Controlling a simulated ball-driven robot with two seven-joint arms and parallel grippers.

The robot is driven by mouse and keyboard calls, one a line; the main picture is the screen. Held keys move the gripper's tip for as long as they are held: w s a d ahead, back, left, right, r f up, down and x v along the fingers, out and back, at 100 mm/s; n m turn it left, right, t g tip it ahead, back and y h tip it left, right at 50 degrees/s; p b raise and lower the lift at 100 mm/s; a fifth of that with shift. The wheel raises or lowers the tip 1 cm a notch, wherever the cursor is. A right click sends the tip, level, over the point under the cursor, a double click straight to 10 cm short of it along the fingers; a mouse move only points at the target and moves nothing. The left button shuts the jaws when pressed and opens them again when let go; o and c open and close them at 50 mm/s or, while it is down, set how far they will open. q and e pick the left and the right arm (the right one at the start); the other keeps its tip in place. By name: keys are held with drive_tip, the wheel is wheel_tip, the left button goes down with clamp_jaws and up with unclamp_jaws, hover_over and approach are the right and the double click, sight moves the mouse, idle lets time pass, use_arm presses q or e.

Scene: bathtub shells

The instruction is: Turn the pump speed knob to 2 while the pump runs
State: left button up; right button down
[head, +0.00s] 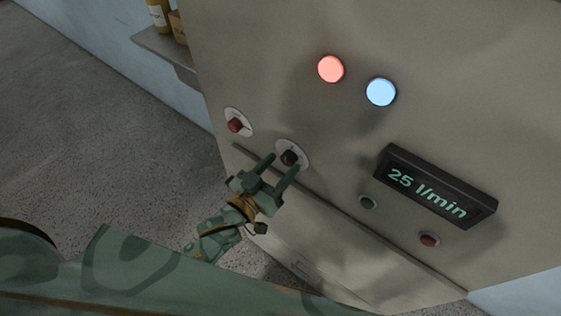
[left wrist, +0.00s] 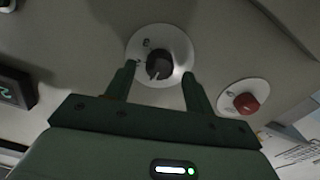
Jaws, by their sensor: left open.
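The dark round knob (head: 289,157) sits on a white dial plate on the grey panel. The display (head: 437,187) reads 25 l/min. A green button (head: 368,201) and a red button (head: 430,238) sit below it. My right gripper is not in view.
A red knob (head: 235,124) on a white plate sits left of the dark knob. An orange-red lamp (head: 330,69) and a blue lamp (head: 380,92) glow above. A ridge runs along the panel below the knobs. A shelf (head: 165,48) with bottles stands at the upper left.

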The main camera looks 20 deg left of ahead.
use_arm(q)
drive_tip(key=shift+w+d, duration=0.25)
drive_tip(key=shift+w, duration=0.2)
drive_tip(key=shift+c, duration=0.9)
drive_tip(key=shift+a, duration=0.1)
drive_tip(key=c, duration=0.8)
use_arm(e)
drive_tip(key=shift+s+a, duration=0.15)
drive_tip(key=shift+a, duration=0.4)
